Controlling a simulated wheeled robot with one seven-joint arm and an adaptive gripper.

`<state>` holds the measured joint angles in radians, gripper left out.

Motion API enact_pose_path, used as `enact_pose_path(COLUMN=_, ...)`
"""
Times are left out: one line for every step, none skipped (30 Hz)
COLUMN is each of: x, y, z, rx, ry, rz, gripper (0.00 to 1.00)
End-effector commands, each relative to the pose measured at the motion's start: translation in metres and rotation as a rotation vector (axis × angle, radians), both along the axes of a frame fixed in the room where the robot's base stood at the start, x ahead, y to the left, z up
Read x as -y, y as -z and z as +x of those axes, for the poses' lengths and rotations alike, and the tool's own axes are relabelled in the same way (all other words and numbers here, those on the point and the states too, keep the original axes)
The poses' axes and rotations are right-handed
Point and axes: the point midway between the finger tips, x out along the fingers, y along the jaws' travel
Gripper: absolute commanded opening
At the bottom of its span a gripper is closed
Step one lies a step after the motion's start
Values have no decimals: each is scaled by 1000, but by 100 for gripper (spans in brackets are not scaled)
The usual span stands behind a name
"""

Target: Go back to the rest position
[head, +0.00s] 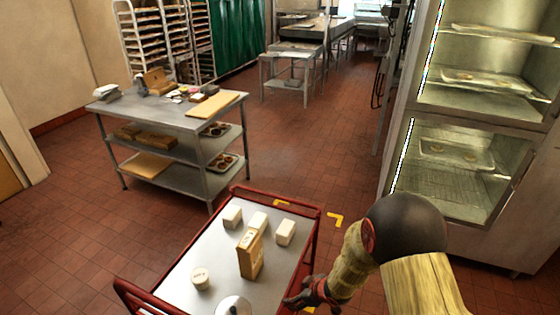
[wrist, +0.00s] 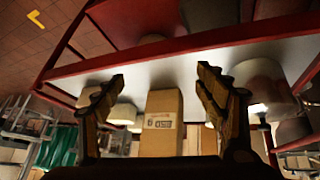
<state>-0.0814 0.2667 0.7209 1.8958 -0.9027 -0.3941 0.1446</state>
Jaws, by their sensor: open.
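My arm reaches in from the lower right in the head view. My gripper (head: 311,293) is at the right edge of a red-framed cart (head: 186,262). In the wrist view my gripper (wrist: 160,75) has its two fingers spread wide with nothing held. A tan box (head: 250,256) with printing stands upright on the cart; it also shows between and beyond the fingers in the wrist view (wrist: 161,124), apart from them.
The cart also bears three pale blocks (head: 285,232) and a round white tub (head: 201,279). A round item (head: 234,307) is cut off at the bottom edge. A steel table (head: 170,112) stands at left, a lit glass cabinet (head: 460,185) at right. Tiled floor (head: 300,160) between is clear.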

Motion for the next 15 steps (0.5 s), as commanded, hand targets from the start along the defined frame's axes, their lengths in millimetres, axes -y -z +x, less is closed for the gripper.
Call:
enact_pose_path(x=22, y=-10, z=0, rx=-19, ry=61, rz=-60, gripper=72)
enact_pose_path(x=36, y=-16, z=-3, rx=-37, ry=105, rz=-99, gripper=72)
enact_pose_path(x=55, y=-26, z=-8, rx=-62, ry=161, rz=-147, gripper=72)
enact_pose_path(x=69, y=-35, z=-13, rx=-82, ry=206, rz=-180, gripper=72)
enact_pose_path(x=81, y=-44, z=-21, rx=-105, ry=250, rz=-209, gripper=72)
enact_pose_path(x=97, y=-58, z=-31, rx=-133, ry=308, rz=-245, gripper=72)
enact_pose_path(x=108, y=-70, z=-41, rx=-155, ry=352, rz=-264, gripper=72)
enact_pose_path(x=117, y=-82, z=-51, rx=-179, ry=397, rz=-281, gripper=72)
enact_pose_path(x=128, y=-98, z=-66, rx=-210, ry=453, rz=-297, gripper=72)
enact_pose_path(x=134, y=-109, z=-79, rx=-233, ry=491, rz=-304, gripper=72)
enact_pose_path(x=139, y=-120, z=-91, rx=-256, ry=528, rz=-308, gripper=72)
enact_pose_path(x=143, y=-134, z=-108, rx=-283, ry=572, rz=-307, gripper=72)
enact_pose_path(x=146, y=-145, z=-120, rx=-304, ry=603, rz=-302, gripper=72)
enact_pose_path(x=147, y=-154, z=-133, rx=-323, ry=630, rz=-296, gripper=72)
enact_pose_path(x=147, y=-167, z=-150, rx=-346, ry=665, rz=-283, gripper=72)
